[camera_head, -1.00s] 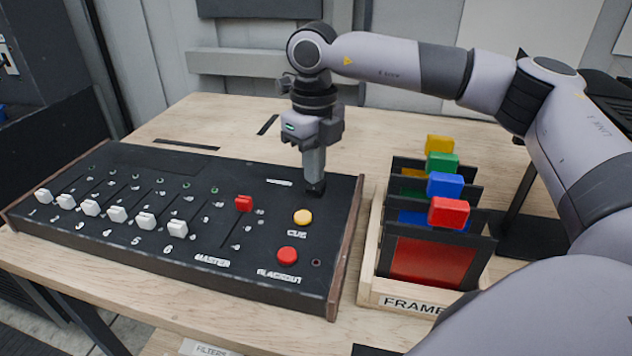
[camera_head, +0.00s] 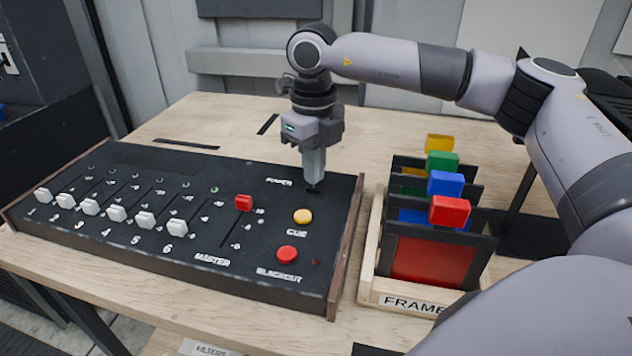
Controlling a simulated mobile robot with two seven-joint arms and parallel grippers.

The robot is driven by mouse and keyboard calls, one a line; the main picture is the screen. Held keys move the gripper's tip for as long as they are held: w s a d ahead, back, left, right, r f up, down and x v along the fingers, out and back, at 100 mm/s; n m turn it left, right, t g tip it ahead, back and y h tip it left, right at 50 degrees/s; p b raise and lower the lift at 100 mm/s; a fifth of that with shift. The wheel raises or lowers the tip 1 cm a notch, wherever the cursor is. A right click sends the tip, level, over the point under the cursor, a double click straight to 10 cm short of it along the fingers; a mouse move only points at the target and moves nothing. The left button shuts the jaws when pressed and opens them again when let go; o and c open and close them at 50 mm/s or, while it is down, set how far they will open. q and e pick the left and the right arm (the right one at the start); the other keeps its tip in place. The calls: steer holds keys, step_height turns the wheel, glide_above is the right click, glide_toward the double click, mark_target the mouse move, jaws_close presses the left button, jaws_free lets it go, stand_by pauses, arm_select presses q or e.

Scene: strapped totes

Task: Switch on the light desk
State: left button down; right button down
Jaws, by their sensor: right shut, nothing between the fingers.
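The light desk (camera_head: 120,240) is a black sloped console with wooden end cheeks on the table. It carries several white numbered faders (camera_head: 146,221), a red master fader (camera_head: 243,203), a yellow CUE button (camera_head: 303,216) and a red BLACKOUT button (camera_head: 287,255). A POWER label (camera_head: 278,182) is near its upper right. My right gripper (camera_head: 313,188) points straight down, shut and empty, with its tips at the desk's surface right of this label. The tips hide the power switch; I cannot tell its position or whether they touch. My left gripper is not in view.
A wooden rack (camera_head: 369,270) labelled FRAME stands close to the desk's right side, holding dark frames with yellow, green, blue and red tabs (camera_head: 449,211). The table (camera_head: 200,115) is mostly clear behind the desk. A grey wall is beyond.

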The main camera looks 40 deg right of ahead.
mark_target(314, 187)
steer(key=shift+f+b, duration=0.6)
steer(key=shift+f, duration=0.35)
steer(key=shift+r, duration=0.15)
steer(key=shift+r+p, duration=2.65)
steer(key=shift+r, duration=0.8)
